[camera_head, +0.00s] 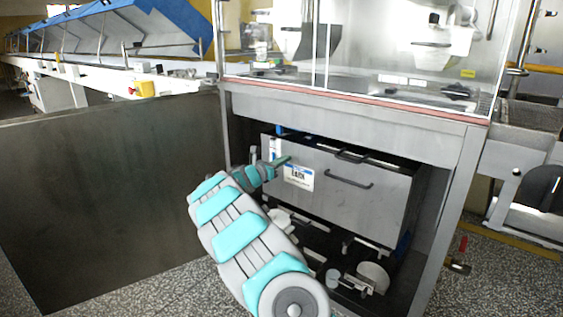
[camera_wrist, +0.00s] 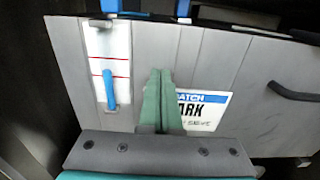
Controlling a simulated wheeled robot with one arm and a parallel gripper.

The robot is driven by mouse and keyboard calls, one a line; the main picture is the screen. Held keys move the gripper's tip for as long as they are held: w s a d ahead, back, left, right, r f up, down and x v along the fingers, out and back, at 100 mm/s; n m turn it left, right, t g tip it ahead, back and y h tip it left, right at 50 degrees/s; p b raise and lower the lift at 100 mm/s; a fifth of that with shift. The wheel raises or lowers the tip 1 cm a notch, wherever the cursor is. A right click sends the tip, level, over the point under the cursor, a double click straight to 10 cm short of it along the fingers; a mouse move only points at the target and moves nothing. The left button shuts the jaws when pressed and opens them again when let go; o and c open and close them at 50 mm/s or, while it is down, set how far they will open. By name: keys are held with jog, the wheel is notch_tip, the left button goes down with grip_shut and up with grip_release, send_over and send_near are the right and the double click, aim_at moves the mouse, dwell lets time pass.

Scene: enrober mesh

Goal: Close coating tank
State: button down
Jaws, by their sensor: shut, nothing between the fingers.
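The coating tank (camera_head: 390,200) is a grey metal box with a dark handle and a white-and-blue label. It stands inside the open lower bay of the machine, and its front face also shows in the wrist view (camera_wrist: 225,65). A cabinet door (camera_head: 110,195), a large dark panel, stands swung open at the left. My gripper (camera_head: 287,160) is shut and empty. In the wrist view its green fingers (camera_wrist: 159,78) lie in front of the tank face, overlapping the left edge of the label (camera_wrist: 203,108). I cannot tell whether they touch it.
A glass-fronted enclosure (camera_head: 400,50) sits above the bay. A frame post (camera_head: 455,190) bounds the bay at the right. Wheels and fittings (camera_head: 372,275) lie under the tank. A red-handled valve (camera_head: 462,250) stands at the right. Speckled floor (camera_head: 170,292) is clear at the front left.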

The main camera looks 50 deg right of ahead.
jog(key=shift+d+r, duration=0.15)
jog(key=shift+r, duration=0.2)
dwell(0.3)
jog(key=s+a+b, duration=0.1)
jog(key=a, duration=1.3)
jog(key=shift+a+f, duration=0.15)
jog(key=shift+f, duration=0.2)
jog(key=shift+s, duration=0.1)
